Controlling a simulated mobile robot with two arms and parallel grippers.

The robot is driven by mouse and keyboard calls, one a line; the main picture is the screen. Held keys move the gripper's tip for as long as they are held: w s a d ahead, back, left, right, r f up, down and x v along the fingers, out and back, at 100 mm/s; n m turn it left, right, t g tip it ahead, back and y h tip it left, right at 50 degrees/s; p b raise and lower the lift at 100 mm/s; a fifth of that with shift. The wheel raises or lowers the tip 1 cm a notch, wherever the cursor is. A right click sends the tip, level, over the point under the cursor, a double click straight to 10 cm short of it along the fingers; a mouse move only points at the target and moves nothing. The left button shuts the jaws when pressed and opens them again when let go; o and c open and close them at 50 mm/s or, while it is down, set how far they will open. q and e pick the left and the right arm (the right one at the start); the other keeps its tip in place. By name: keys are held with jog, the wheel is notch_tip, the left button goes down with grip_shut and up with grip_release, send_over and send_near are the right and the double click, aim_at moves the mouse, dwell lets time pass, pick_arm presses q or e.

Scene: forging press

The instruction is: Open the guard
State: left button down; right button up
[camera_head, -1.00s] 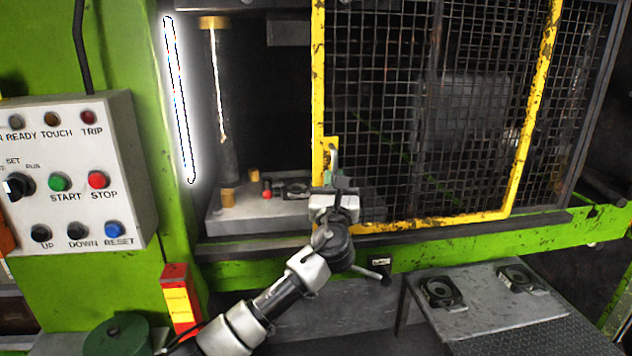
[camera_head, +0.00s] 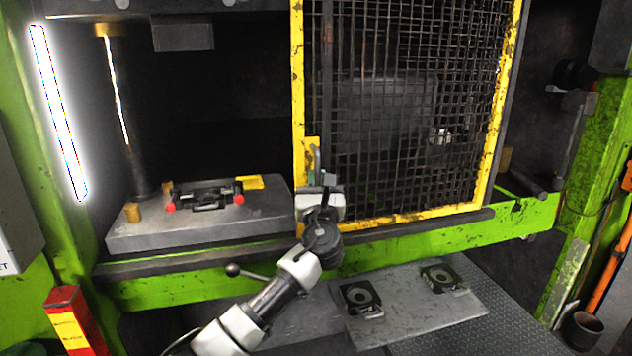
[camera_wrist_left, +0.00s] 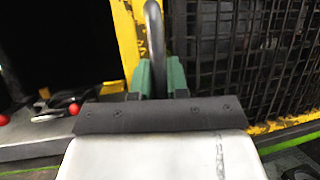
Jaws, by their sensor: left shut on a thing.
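The guard is a black mesh panel in a chipped yellow frame (camera_head: 298,95) on the front of the press. It stands over the right part of the press opening, and the left part is uncovered. Its grey upright handle (camera_head: 312,160) is at the lower left of the frame. My left gripper (camera_head: 322,182) is shut on this handle, partly hiding it. In the left wrist view the handle (camera_wrist_left: 154,35) rises as a grey loop from between the green fingers (camera_wrist_left: 161,78). My right gripper is not in view.
In the uncovered opening, a die with red knobs (camera_head: 205,197) sits on a grey block (camera_head: 150,232) near a vertical post (camera_head: 130,120). A green beam (camera_head: 190,282) runs below. A plate with two black fixtures (camera_head: 400,315) lies in front. A green column (camera_head: 600,150) stands right.

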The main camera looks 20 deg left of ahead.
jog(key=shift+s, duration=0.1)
pick_arm(q)
jog(key=c, duration=1.1)
grip_release()
jog(key=shift+c, duration=0.2)
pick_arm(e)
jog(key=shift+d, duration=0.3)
pick_arm(q)
jog(key=b+v, duration=0.3)
jog(key=v, duration=0.8)
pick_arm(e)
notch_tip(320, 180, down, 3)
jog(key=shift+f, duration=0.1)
pick_arm(q)
jog(key=shift+w+f, duration=0.1)
